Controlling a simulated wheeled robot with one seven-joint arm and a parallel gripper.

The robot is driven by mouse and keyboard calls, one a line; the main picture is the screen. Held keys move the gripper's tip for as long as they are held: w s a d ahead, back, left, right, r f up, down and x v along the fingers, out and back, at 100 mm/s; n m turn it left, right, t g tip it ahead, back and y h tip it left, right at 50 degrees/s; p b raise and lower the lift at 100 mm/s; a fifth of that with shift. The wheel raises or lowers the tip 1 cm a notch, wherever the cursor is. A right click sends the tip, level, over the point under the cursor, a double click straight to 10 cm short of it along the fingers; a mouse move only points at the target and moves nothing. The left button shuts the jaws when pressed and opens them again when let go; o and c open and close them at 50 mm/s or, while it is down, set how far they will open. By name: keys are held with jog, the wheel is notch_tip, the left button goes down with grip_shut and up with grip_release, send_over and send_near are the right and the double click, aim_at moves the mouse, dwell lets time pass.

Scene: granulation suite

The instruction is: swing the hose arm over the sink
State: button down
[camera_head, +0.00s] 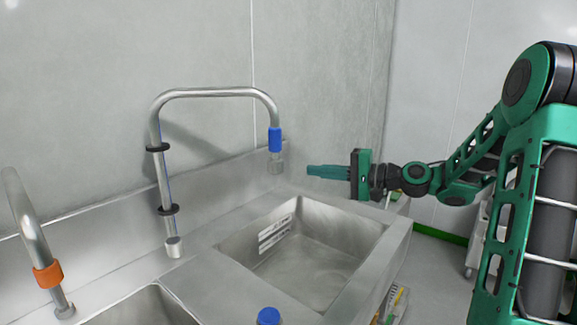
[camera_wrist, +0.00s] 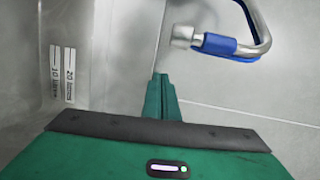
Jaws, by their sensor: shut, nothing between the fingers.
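The hose arm (camera_head: 215,92) is a bent steel pipe with black rings and a blue sleeve near its nozzle. It rises behind the sinks, and its nozzle end hangs by the back edge of the right sink basin (camera_head: 345,222). My gripper (camera_head: 309,171) is shut and empty, pointing left above that basin's far side, a little right of the nozzle and apart from it. In the wrist view the shut fingers (camera_wrist: 161,78) point toward the wall, with the blue-sleeved hose end (camera_wrist: 222,44) up and to the right, not touching.
A second steel pipe with an orange collar (camera_head: 47,275) stands at the left. Another basin (camera_head: 145,308) lies at the front left. A blue cap (camera_head: 268,316) shows at the bottom edge. The wall (camera_head: 120,50) is close behind the hose arm.

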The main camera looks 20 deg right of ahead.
jog(key=shift+w+d+r+m+t+y, duration=0.15)
jog(key=shift+d+r+t, duration=0.1)
jog(key=shift+r, duration=0.25)
jog(key=shift+d+r+m+t+y, duration=0.15)
jog(key=shift+d+r+t, duration=0.1)
jog(key=shift+r, duration=0.25)
jog(key=w+a, duration=0.3)
jog(key=a, duration=0.5)
jog(key=shift+w+a, duration=0.25)
jog(key=shift+a, duration=0.15)
